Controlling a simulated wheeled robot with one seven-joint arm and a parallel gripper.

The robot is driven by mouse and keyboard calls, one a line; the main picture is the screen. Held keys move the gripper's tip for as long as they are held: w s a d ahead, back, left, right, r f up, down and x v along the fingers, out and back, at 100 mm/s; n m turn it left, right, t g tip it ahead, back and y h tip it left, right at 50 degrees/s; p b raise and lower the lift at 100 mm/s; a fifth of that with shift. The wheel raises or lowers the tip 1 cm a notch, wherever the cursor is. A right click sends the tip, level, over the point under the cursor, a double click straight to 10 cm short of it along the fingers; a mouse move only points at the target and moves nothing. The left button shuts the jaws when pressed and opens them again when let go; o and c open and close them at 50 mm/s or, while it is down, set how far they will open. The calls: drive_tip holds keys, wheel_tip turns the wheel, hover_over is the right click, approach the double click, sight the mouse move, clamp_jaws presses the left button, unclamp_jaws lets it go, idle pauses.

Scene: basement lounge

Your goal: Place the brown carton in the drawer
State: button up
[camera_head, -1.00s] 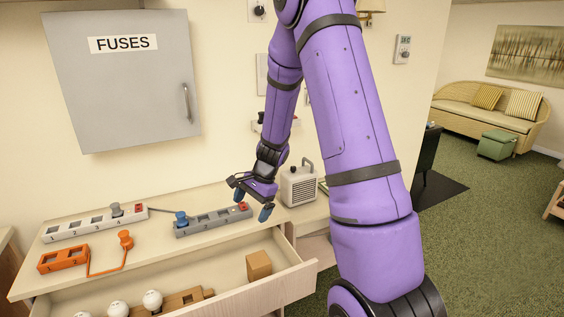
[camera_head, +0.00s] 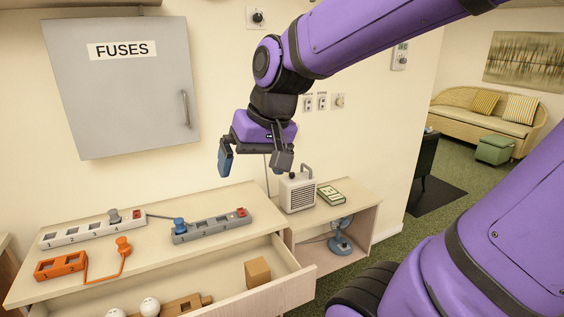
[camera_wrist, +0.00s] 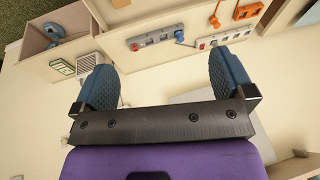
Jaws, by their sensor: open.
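The brown carton (camera_head: 257,271) is a small box standing in the open drawer (camera_head: 296,289), near its right end. My gripper (camera_head: 255,165) is raised above the cabinet top, up and behind the carton, with its jaws apart and nothing between them. In the wrist view my gripper (camera_wrist: 163,85) also shows two blue pads wide apart and empty. The carton is not clearly visible in the wrist view.
White balls (camera_head: 150,307) and a wooden holder (camera_head: 186,304) lie in the drawer. Power strips in white (camera_head: 92,231), grey (camera_head: 211,227) and orange (camera_head: 61,265) lie on the cabinet top. A fan (camera_head: 341,238) sits below.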

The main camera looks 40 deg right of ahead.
drive_tip(key=s+r+n+t+h, duration=0.1)
drive_tip(key=s+r+n, duration=0.1)
drive_tip(key=s, duration=0.5)
drive_tip(key=shift+s+r+n, duration=0.3)
drive_tip(key=shift+n, duration=0.2)
drive_tip(key=shift+c, duration=0.3)
idle(0.4)
